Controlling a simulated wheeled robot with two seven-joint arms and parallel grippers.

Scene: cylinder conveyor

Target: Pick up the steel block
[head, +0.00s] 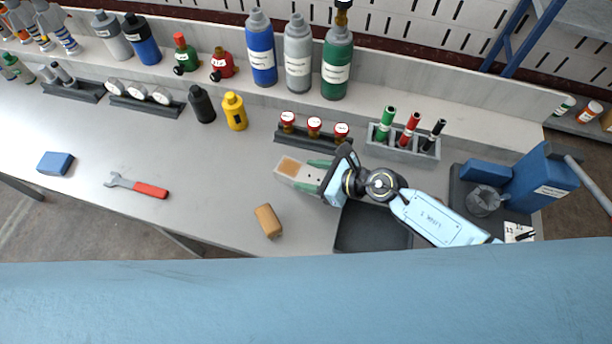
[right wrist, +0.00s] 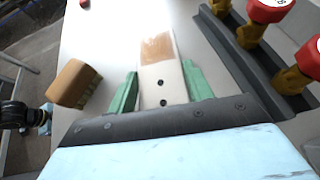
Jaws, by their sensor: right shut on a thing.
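A long pale grey block with two dark holes and a brown patch at its far end, which looks like the steel block (head: 297,174), is at the middle right of the bench. My right gripper (head: 316,176) is shut on it, with one green finger along each side. In the right wrist view the block (right wrist: 158,62) sticks out ahead between the green fingers (right wrist: 160,88). Whether its underside touches the bench is hard to tell. My left gripper is not seen in the head view.
A brown block (head: 268,221) lies near the front edge, left of a dark tray (head: 372,232). A rack of red-capped valves (head: 314,134) stands just behind the gripper. A red-handled wrench (head: 140,186) and blue block (head: 55,163) lie left. Bare bench lies between.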

